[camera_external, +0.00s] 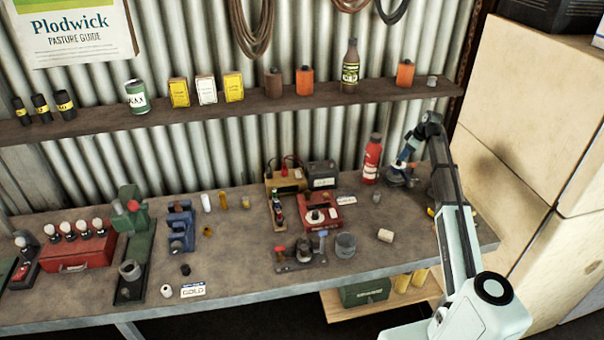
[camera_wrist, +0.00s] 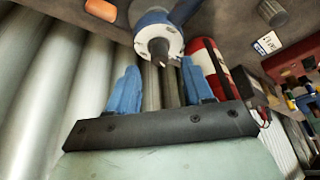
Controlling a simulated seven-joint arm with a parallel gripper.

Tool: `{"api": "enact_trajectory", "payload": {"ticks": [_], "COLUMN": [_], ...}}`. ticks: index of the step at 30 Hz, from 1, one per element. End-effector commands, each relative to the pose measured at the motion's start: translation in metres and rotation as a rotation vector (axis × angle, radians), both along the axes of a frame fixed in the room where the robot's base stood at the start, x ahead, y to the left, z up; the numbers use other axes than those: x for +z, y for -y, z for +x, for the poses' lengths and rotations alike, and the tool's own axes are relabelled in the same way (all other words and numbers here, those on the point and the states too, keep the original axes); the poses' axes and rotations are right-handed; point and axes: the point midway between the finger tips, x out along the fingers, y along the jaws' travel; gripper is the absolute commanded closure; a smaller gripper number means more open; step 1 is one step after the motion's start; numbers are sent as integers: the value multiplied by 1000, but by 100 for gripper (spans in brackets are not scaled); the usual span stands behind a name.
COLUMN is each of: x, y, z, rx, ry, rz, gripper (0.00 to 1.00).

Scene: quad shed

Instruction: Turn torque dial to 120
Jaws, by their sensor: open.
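In the wrist view, a round white face with a dark knob (camera_wrist: 160,47) sits on a blue body, just beyond my fingertips; it looks like the torque dial. Its markings are too small to read. My gripper (camera_wrist: 160,80) is open, its two blue fingers apart, with the knob between and a little beyond them. I cannot tell whether they touch it. In the external view, my gripper (camera_external: 402,160) points down at the back right of the bench, over a small grey-based device (camera_external: 396,179) that my arm partly hides.
A red bottle (camera_external: 371,160) stands close left of my gripper. A small white label card (camera_external: 346,200) and a grey cylinder (camera_external: 376,197) lie nearby. A red unit with a white round top (camera_external: 319,215) stands mid-bench. The corrugated wall (camera_wrist: 40,90) is close behind; a shelf (camera_external: 200,112) runs above.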

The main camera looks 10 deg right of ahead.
Motion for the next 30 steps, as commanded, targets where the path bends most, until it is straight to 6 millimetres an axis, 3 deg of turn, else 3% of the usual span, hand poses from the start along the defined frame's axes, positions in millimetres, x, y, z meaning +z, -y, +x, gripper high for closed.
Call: {"api": "enact_trajectory", "payload": {"ticks": [9,20,30], "x": [-28,-32,-31], "y": [-8,-9,-9], "z": [8,9,9], "rx": [-2,-2,-2], "ry": [-1,1,1], "rz": [1,1,1], "gripper": [49,49,81]}}
